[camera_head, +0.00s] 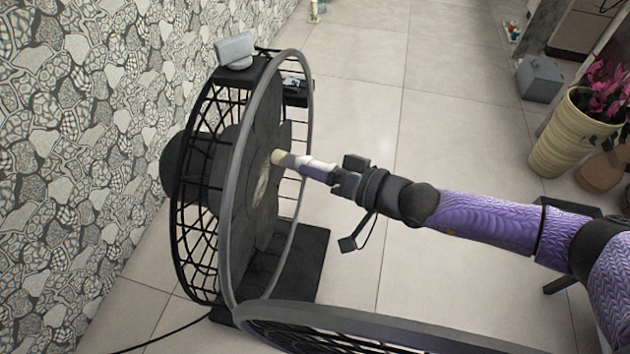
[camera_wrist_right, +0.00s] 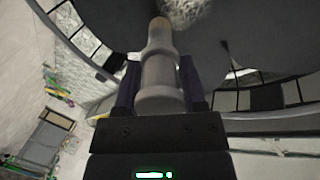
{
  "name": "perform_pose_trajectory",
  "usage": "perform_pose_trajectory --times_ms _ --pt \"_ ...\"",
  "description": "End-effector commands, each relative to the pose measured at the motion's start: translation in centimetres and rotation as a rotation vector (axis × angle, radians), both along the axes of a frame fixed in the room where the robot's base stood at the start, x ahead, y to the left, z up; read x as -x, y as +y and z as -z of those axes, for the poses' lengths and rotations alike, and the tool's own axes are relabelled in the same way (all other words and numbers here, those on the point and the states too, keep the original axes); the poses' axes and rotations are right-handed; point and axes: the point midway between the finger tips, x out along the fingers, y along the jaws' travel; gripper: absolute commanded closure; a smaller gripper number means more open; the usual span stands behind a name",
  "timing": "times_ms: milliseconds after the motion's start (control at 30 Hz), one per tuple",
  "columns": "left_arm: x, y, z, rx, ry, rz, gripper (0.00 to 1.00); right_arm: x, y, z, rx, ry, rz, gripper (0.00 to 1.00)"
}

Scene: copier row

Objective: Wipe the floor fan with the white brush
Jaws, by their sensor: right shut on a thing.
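The floor fan (camera_head: 258,140) stands at the left in the head view, a round black cage with a grey rim and a dark disc inside. A pale patch shows on the disc. My right gripper (camera_head: 318,170) is shut on the white brush (camera_head: 296,161), whose tan tip points at the disc inside the rim. In the right wrist view the brush (camera_wrist_right: 160,70) stands between the fingers of the gripper (camera_wrist_right: 160,90), its tip close to the pale patch. I cannot tell whether the tip touches. My left gripper is not in view.
A second round black grille (camera_head: 290,310) lies at the bottom. A stone-patterned wall (camera_head: 80,150) is behind the fan. A cream plant pot (camera_head: 570,135) and a grey box (camera_head: 540,78) stand at the right. The tiled floor (camera_head: 430,120) between is mostly clear.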

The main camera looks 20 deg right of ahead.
Motion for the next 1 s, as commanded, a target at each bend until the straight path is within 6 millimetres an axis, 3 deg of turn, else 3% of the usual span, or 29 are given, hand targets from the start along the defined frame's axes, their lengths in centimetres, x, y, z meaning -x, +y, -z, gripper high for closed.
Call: perform_pose_trajectory --times_ms 200,1000 --pt "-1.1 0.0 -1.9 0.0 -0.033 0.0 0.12 1.7 1.1 -1.0 -0.004 -0.005 0.0 1.0" --pt "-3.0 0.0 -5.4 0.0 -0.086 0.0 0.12 7.1 4.6 -0.6 -0.002 -0.003 0.0 1.0"
